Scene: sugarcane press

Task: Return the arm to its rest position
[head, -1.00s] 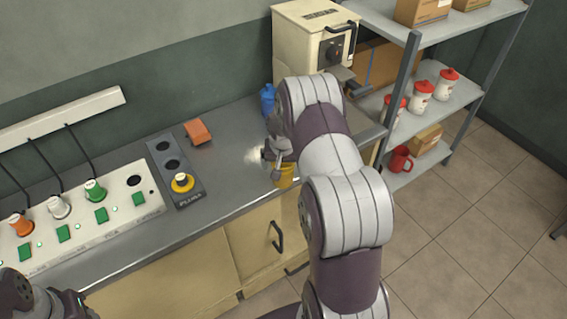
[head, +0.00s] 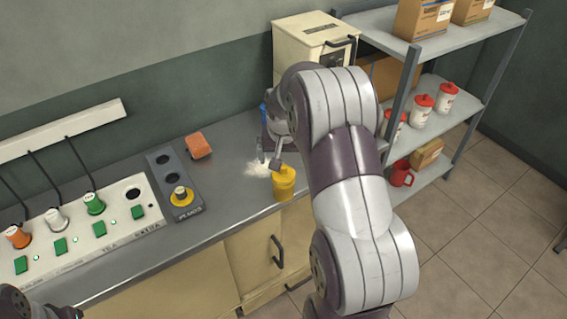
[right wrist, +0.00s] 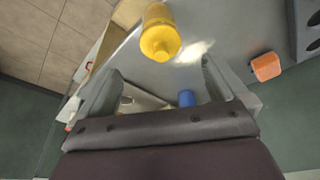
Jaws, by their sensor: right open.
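My right arm reaches over the counter from the lower right of the head view. Its gripper (head: 269,160) is open and empty, above the counter beside a yellow bottle (head: 284,184). In the right wrist view the fingers are spread wide, and the yellow bottle (right wrist: 160,35) stands beyond them, apart from both. A blue object (head: 264,112) is mostly hidden behind the arm in the head view; it also shows between the fingers in the right wrist view (right wrist: 187,98). Of my left arm only a small dark part shows at the lower left corner; its gripper is out of view.
A cream machine (head: 300,45) stands at the back of the counter (head: 228,160). A pale spill (head: 258,168) lies near the yellow bottle. An orange block (head: 198,145), a dark holder (head: 170,180) and a socket panel (head: 90,240) are to the left. A shelf rack (head: 455,125) stands right.

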